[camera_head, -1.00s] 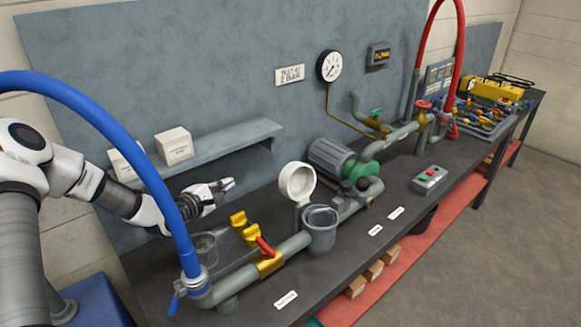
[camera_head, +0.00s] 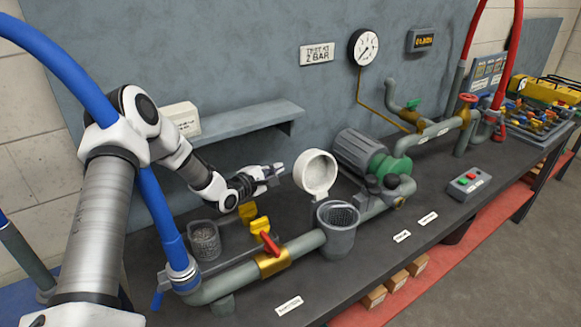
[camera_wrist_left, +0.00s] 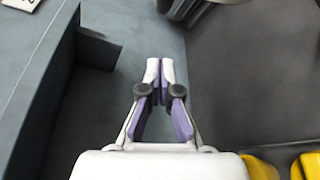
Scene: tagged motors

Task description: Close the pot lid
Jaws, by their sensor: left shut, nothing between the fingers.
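The grey pot (camera_head: 338,241) stands in the pipe line on the bench, with its mesh-like inside showing from above. Its round, pale lid (camera_head: 316,174) stands open and tilted up behind the pot's rim. My left gripper (camera_head: 279,169) is shut and empty, just left of the lid and apart from it, pointing right. The left wrist view shows its fingertips (camera_wrist_left: 160,66) together with nothing between them. My right gripper is not in view.
Yellow valve handles (camera_head: 258,225) and a red lever (camera_head: 270,243) stand on the pipe left of the pot. The green-grey motor (camera_head: 372,155) is right of the lid. A wall shelf (camera_head: 245,122) is above my left forearm.

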